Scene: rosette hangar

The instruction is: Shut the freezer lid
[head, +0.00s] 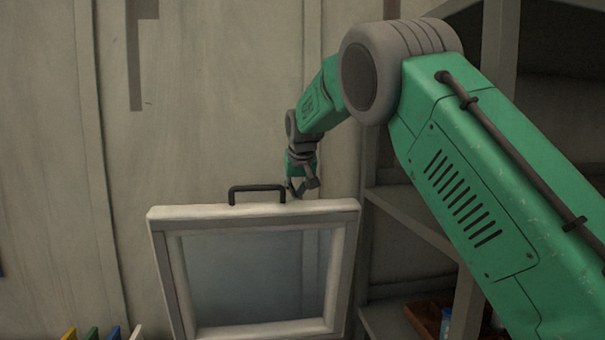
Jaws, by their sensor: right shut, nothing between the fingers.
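The freezer lid (251,214) is a white frame around a pale translucent pane. It stands raised, close to upright, with its lower part cut off by the picture's bottom edge. A black bar handle (257,188) sits on its top edge. My right gripper (298,194) is shut and empty, just right of the handle, at the lid's top edge. Its fingertips are partly behind the edge, and I cannot tell whether they touch the lid. The freezer's body is out of view. My left gripper is not in view.
A grey shelf unit (411,222) stands at the right, partly behind my right arm, with a brown tray (428,318) low on it. Several coloured upright items (92,333) show at the bottom left. A pale wall (215,110) is behind the lid.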

